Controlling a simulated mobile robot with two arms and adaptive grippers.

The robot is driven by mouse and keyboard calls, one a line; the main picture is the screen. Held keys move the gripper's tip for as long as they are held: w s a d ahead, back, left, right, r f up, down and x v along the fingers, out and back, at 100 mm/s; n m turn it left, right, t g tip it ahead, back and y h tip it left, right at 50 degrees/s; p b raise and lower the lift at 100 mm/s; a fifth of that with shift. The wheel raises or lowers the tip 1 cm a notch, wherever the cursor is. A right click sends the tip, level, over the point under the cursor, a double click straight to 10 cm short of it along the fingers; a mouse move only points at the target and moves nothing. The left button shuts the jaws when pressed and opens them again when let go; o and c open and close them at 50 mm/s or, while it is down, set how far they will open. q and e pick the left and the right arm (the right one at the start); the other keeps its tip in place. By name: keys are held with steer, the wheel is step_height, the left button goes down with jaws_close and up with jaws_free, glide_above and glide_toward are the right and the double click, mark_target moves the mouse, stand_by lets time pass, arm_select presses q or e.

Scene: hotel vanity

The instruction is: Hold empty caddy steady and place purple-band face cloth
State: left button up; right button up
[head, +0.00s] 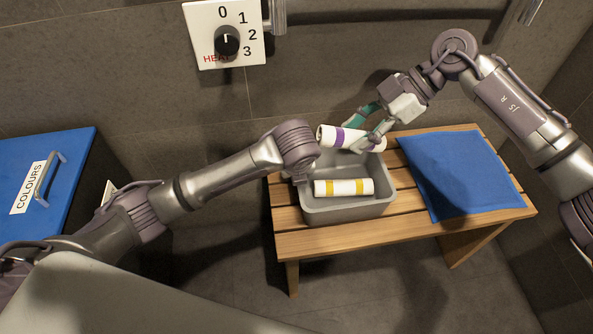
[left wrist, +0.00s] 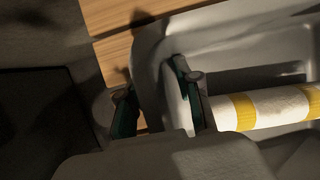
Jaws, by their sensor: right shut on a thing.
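A white rolled face cloth with a purple band (head: 328,136) is held by my right gripper (head: 365,134), tilted above the back part of the grey caddy (head: 350,212). The caddy sits on the slatted bench. A white roll with yellow bands (head: 343,188) lies inside the caddy; it also shows in the left wrist view (left wrist: 265,109). My left gripper (left wrist: 153,105) straddles the caddy's left wall, one finger outside and one inside. Its fingers stand apart, with a gap beside the outer finger. In the head view its fingertips are hidden behind the wrist.
A blue folded cloth (head: 460,175) lies on the wooden bench (head: 400,229) right of the caddy. A blue-topped box labelled COLOURS (head: 60,185) stands at the left. A heat dial (head: 227,40) is on the wall behind.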

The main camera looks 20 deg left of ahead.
arm_select(q)
jaws_close()
arm_select(e)
steer(key=shift+f, duration=2.85)
steer(key=o, duration=1.1)
steer(key=shift+o, duration=0.2)
steer(key=v, duration=1.2)
